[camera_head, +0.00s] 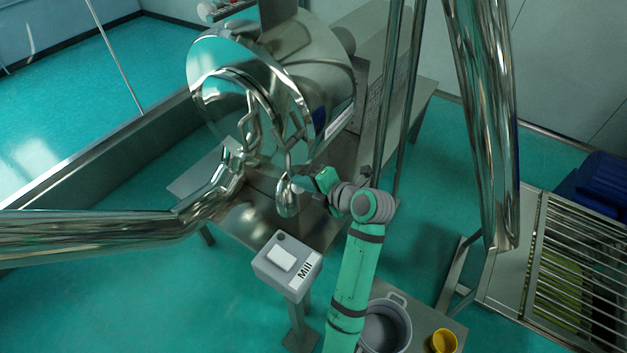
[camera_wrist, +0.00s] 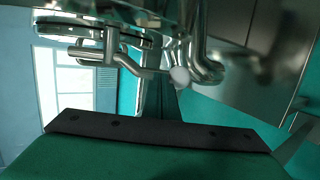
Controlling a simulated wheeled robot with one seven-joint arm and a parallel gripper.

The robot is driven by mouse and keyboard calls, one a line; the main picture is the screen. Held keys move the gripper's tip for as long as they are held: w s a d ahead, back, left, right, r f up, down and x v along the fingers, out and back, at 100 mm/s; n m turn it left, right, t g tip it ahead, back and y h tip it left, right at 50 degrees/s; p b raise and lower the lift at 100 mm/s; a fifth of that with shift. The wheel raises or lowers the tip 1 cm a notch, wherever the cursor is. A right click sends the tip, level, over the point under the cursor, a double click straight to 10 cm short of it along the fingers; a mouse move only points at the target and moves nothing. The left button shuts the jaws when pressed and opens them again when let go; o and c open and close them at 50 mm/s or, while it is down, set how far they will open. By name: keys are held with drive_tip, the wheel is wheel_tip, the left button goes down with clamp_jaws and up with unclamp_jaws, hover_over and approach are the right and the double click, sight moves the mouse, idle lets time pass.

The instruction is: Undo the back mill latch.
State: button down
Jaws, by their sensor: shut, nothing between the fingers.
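The mill (camera_head: 318,62) is a shiny steel drum with a round front and curved metal bars. One curved bar (camera_head: 248,122) is at its front, and a rounded metal piece (camera_head: 287,200) hangs below. I cannot tell for sure which part is the back latch. My gripper (camera_head: 306,186) is shut and empty, at the drum's lower right beside the hanging piece; its fingertips are small and contact is unclear. In the wrist view, a bent steel rod (camera_wrist: 130,66) and a rounded knob (camera_wrist: 180,76) are ahead, under the steel body.
A grey control box labelled Mill (camera_head: 288,265) stands in front. A large steel pipe (camera_head: 90,232) runs in from the left, and steel columns (camera_head: 480,110) rise at right. A grey pot (camera_head: 385,328) and a yellow cup (camera_head: 443,341) are at lower right.

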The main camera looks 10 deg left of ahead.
drive_tip(key=shift+w+a+f, duration=0.15)
drive_tip(key=shift+a+f, duration=0.35)
drive_tip(key=shift+f, duration=0.05)
drive_tip(key=shift+w+a+f, duration=0.15)
drive_tip(key=shift+a+f, duration=0.3)
drive_tip(key=shift+f, duration=0.1)
drive_tip(key=shift+w+a+f, duration=0.15)
drive_tip(key=shift+a+f, duration=0.15)
drive_tip(key=shift+a, duration=0.25)
